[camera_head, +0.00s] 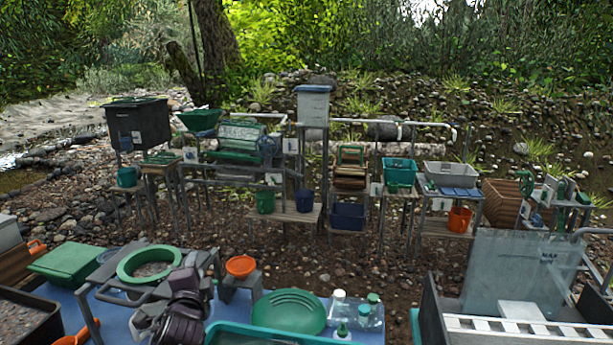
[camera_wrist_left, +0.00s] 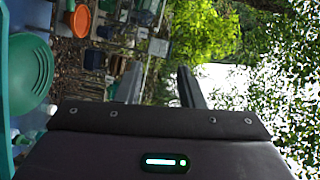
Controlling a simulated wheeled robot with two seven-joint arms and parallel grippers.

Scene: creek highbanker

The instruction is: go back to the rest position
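My left gripper (camera_head: 184,282) is low in the head view, left of centre, just in front of the green-rimmed round sieve (camera_head: 150,264) on its grey stand. I cannot tell from this view whether it touches the stand. In the left wrist view its two grey fingers (camera_wrist_left: 160,85) stand apart with background between them and nothing held. My right gripper is in neither view.
Near it are an orange bowl (camera_head: 240,266) on a small stand, a green pan (camera_head: 289,311), clear bottles (camera_head: 363,314) and a green lidded box (camera_head: 74,263). A teal tray (camera_head: 265,334) lies in front. Stands with bins and buckets line the gravel behind.

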